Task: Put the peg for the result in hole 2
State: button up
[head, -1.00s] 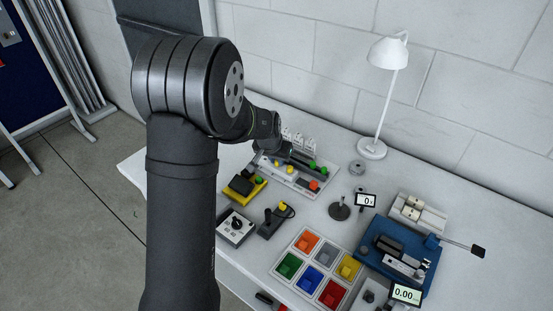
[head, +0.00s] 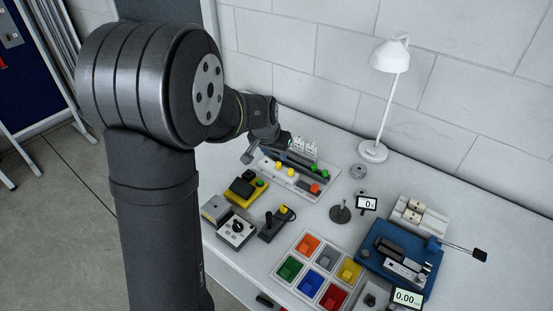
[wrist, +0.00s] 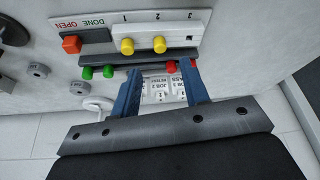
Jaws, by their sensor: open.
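The peg board (wrist: 210,30) shows in the wrist view with holes marked 1, 2 and 3. Yellow pegs stand at 1 (wrist: 127,46) and 2 (wrist: 159,45); hole 3 (wrist: 190,38) looks empty. A dark rack (wrist: 145,60) beside the board carries green pegs (wrist: 97,72) and red pegs (wrist: 172,67). My gripper (wrist: 163,72) is open, its blue fingers spread over the rack and its right finger close to a red peg. In the head view, the board (head: 300,185) is partly behind my wrist, and the red pegs are hidden.
White job cards (wrist: 160,88) stand behind the rack. In the head view, a lamp (head: 373,152), coloured bins (head: 310,268), a joystick box (head: 272,228) and a blue fixture (head: 400,258) share the table.

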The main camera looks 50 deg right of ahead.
jog(key=v, duration=1)
jog(key=shift+a+f, duration=0.1)
jog(key=x, duration=1.7)
jog(key=shift+f, duration=0.1)
jog(key=v, duration=1.7)
send_near(278, 164)
jog(key=x, duration=0.9)
notch_tip(278, 164, up, 5)
jog(key=shift+w+r, duration=0.1)
jog(key=shift+r, duration=0.55)
